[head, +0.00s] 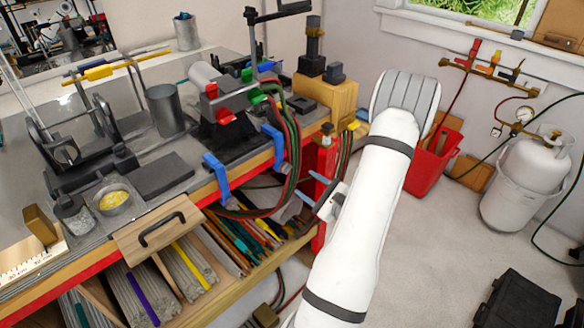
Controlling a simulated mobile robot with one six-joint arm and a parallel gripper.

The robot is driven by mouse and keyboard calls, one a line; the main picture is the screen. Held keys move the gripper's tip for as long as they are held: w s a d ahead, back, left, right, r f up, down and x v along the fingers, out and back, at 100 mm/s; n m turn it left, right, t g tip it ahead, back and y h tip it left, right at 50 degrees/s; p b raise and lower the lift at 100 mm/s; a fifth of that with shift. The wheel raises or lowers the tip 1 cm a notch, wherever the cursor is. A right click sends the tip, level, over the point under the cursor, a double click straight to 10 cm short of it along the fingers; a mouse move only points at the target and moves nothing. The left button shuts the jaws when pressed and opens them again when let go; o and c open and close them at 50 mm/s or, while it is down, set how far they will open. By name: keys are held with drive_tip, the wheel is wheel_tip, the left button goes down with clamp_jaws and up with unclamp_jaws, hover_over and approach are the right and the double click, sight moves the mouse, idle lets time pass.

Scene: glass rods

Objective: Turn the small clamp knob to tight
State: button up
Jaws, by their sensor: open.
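Two blue clamps grip the front edge of the workbench, a left one (216,176) and a right one (274,145). I cannot clearly make out a small knob on either, nor which way one is turned. My gripper (311,187) is partly hidden behind my white arm. Its two pale blue-grey fingers point left and stand apart, open, with nothing seen between them. It is right of and a little below the right blue clamp, in front of a red bench leg. I cannot tell whether it touches anything.
Red and green hoses (290,160) hang from the burner by the right clamp. Glass rods (230,240) lie on the shelf below. A drawer front (157,226) juts out at left.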

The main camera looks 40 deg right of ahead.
sight(289, 171)
drive_tip(key=w+p, duration=0.2)
drive_tip(key=w, duration=0.5)
drive_tip(key=shift+w+a, duration=0.15)
drive_tip(key=shift+a, duration=0.05)
drive_tip(key=shift+c, duration=0.3)
drive_tip(key=c, duration=0.9)
